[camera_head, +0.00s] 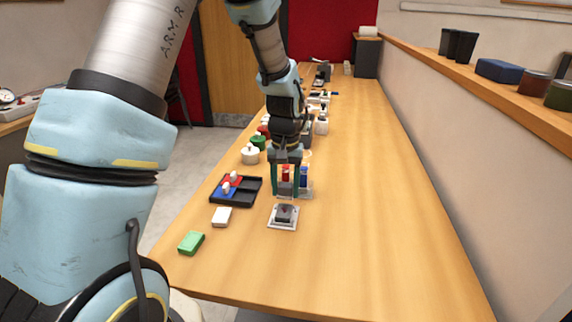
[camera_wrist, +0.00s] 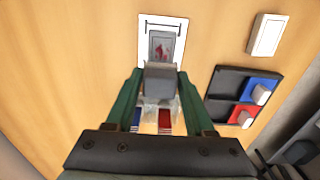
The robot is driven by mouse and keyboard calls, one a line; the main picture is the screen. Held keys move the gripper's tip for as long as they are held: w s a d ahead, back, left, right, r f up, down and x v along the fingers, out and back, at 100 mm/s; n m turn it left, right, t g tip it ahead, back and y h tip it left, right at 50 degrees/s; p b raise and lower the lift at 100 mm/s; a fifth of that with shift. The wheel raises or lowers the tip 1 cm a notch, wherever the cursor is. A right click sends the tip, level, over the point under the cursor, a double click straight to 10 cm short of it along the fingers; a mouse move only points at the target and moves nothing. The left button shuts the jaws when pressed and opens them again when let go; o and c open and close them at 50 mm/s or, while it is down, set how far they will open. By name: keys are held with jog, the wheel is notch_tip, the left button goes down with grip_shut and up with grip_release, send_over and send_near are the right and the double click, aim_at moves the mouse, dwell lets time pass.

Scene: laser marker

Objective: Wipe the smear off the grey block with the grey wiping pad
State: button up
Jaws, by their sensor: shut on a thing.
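The grey block (camera_wrist: 163,44) sits on a white plate (camera_wrist: 145,32) on the table, with a dark red smear on its top in the wrist view. In the head view the block (camera_head: 285,212) is just in front of and below my gripper (camera_head: 285,194). My gripper (camera_wrist: 160,76), with green fingers, is shut on the grey wiping pad (camera_wrist: 160,84). The pad overlaps the block's near edge in the wrist view. I cannot tell whether they touch. The pad is small and partly hidden between the fingers in the head view.
A black tray (camera_head: 246,201) with red and blue pieces lies to the left. A white box (camera_head: 221,217) and a green box (camera_head: 191,242) are in front of it. A holder with red and blue items (camera_head: 304,180) stands behind my gripper. The table's right side is clear.

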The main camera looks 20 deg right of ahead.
aim_at(286, 184)
jog(key=shift+w+r+p, duration=0.1)
jog(key=shift+r+p, duration=0.2)
jog(key=shift+r, duration=0.25)
jog(key=shift+r+p, duration=1.5)
jog(key=shift+r, duration=0.55)
